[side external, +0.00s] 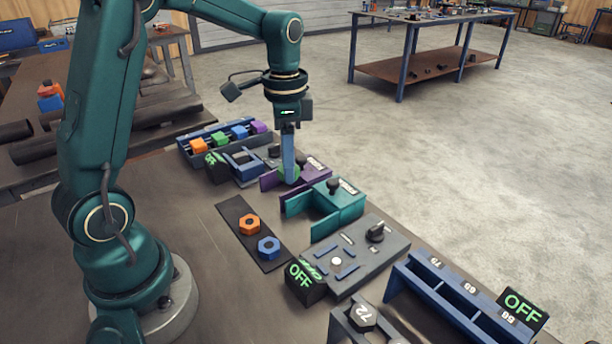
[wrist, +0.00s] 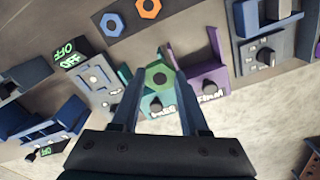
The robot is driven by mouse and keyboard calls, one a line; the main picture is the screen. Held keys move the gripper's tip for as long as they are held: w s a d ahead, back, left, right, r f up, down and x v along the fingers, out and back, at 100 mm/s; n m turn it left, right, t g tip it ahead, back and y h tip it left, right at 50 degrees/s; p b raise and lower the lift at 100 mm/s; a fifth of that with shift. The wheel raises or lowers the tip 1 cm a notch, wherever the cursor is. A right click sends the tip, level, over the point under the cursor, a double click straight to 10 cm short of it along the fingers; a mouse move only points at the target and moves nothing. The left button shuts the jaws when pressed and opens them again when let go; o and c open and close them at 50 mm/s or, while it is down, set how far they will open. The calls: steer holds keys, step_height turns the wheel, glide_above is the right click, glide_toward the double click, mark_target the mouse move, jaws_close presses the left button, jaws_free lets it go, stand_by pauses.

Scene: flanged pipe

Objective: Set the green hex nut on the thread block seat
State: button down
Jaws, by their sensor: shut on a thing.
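The green hex nut (wrist: 159,76) is between the fingertips of my gripper (wrist: 160,86) in the wrist view, and my gripper is shut on it. In the side view my gripper (side external: 289,165) points straight down over the purple block, and only part of the green nut (side external: 287,173) shows at its tips. Whether the nut touches anything below is unclear. An orange nut (side external: 249,224) and a blue nut (side external: 269,248) lie on a dark strip at the left. No part is clearly marked as the thread block seat.
The purple block (side external: 311,175) and teal block (side external: 345,204) have upright walls close to my gripper. A grey knob panel (side external: 366,252) with an OFF display stands in front. A blue rack (side external: 455,296) is at front right. A tray of coloured blocks (side external: 190,142) is behind.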

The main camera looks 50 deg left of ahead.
steer(key=d+f+m, duration=0.3)
steer(key=d+m, duration=0.1)
steer(key=d, duration=0.6)
steer(key=m, duration=0.2)
glide_above(335, 262)
steer(key=shift+w+d+f, duration=0.1)
steer(key=shift+f, duration=0.45)
steer(key=shift+f, duration=0.1)
steer(key=shift+f, duration=1.1)
steer(key=shift+f, duration=0.5)
jaws_free()
stand_by(0.4)
